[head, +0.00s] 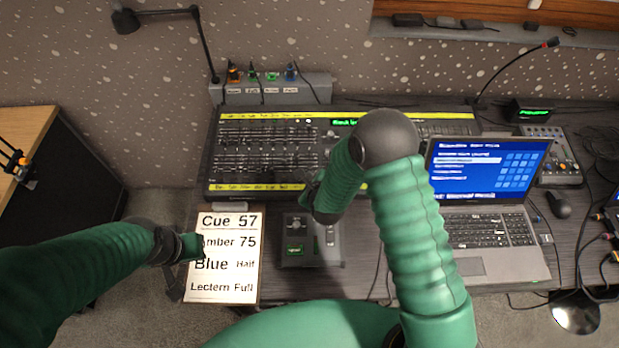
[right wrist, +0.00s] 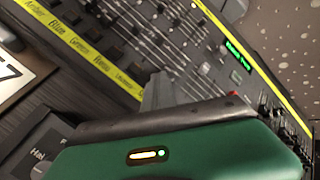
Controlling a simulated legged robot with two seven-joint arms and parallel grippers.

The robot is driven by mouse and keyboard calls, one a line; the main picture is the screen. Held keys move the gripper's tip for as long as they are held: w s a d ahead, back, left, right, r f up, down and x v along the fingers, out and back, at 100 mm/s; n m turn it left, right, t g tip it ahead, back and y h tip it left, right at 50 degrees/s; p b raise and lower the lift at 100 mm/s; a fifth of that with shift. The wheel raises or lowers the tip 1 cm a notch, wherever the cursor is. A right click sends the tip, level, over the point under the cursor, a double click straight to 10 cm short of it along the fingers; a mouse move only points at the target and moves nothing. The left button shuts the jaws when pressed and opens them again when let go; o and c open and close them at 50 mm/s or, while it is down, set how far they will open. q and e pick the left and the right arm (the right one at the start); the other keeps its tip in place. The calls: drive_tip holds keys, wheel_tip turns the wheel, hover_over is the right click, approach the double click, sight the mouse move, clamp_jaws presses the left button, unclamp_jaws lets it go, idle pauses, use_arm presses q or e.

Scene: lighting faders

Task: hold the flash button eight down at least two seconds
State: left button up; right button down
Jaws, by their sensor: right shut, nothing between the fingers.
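The lighting console (head: 265,187) is a long black board with rows of faders and yellow label strips. In the right wrist view its lower yellow strip (right wrist: 85,55) runs diagonally, with a row of dark buttons (right wrist: 108,47) beside it. I cannot tell which one is flash button eight. My right gripper (head: 308,192) is shut and empty, over or near the console's front edge; its arm hides part of the board. Its grey finger (right wrist: 158,92) shows close to the strip, but contact is unclear. My left gripper (head: 193,246) is at the clipboard's left edge, its jaws unclear.
A clipboard (head: 225,290) with a printed cue sheet lies at the front left. A small dark box (head: 293,250) stands beside it. An open laptop (head: 485,225) is at the right.

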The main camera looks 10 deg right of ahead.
drive_tip(key=shift+r, duration=0.1)
idle(0.3)
drive_tip(key=shift+r+p, duration=0.5)
drive_tip(key=shift+r, duration=0.15)
drive_tip(key=shift+r, duration=0.1)
drive_tip(key=r+p, duration=0.2)
drive_tip(key=r, duration=0.1)
drive_tip(key=r+p, duration=0.1)
drive_tip(key=r, duration=0.1)
drive_tip(key=shift+s, duration=0.25)
drive_tip(key=shift+f, duration=0.1)
